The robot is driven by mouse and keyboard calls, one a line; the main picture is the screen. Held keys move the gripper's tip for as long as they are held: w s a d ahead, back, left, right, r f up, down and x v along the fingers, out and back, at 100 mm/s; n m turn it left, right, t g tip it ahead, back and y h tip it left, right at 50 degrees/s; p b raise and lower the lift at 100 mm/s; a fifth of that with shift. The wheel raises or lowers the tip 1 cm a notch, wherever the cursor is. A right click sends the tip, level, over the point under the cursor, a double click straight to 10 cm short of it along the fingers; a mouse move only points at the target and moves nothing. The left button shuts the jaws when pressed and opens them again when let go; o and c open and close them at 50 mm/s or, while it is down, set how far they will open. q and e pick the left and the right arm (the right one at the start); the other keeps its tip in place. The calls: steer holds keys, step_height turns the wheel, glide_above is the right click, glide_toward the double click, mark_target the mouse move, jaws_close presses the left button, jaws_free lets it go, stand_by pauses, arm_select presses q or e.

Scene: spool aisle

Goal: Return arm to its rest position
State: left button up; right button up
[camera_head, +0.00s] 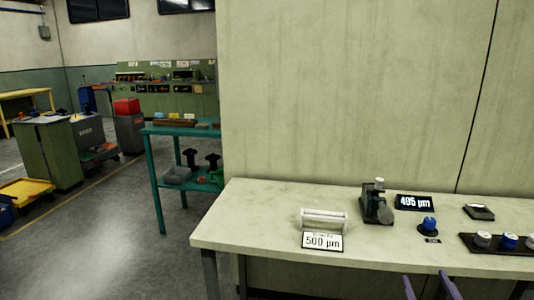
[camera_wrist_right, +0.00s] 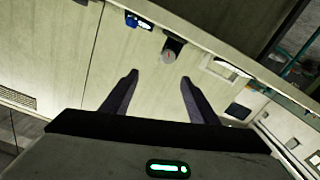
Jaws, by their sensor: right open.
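My right gripper (camera_head: 428,282) shows at the bottom edge of the head view as two purple fingertips in front of the table's front edge. In the right wrist view its two dark fingers (camera_wrist_right: 158,77) stand wide apart with nothing between them. The rest of my right arm is out of the head view. My left gripper is in neither view.
A pale table (camera_head: 270,215) stands against the wall. It holds a white spool rack (camera_head: 323,216), a "500 µm" card (camera_head: 322,242), a dark gauge (camera_head: 376,207), a "495 µm" display (camera_head: 414,202), a blue-topped spool (camera_head: 428,225) and a black tray (camera_head: 500,249). Floor is open left.

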steer(key=s+a+f+g+y, duration=0.1)
steer(key=s+a+f+g, duration=0.1)
steer(key=s+a+f, duration=0.3)
steer(key=s+a+f+n+g+y, duration=0.1)
steer(key=a+f+y, duration=0.1)
steer(key=f, duration=0.4)
steer(key=s+a+f+g+y, duration=0.1)
steer(key=s+a+f+g, duration=0.1)
steer(key=s+a+f, duration=0.3)
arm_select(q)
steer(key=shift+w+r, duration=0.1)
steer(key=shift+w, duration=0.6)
arm_select(e)
steer(key=s+a+f+g+y, duration=0.2)
steer(key=s+a+f+g, duration=0.2)
steer(key=s+a+f, duration=0.4)
steer(key=s+f, duration=0.2)
steer(key=s, duration=0.3)
steer(key=shift+a+f, duration=0.35)
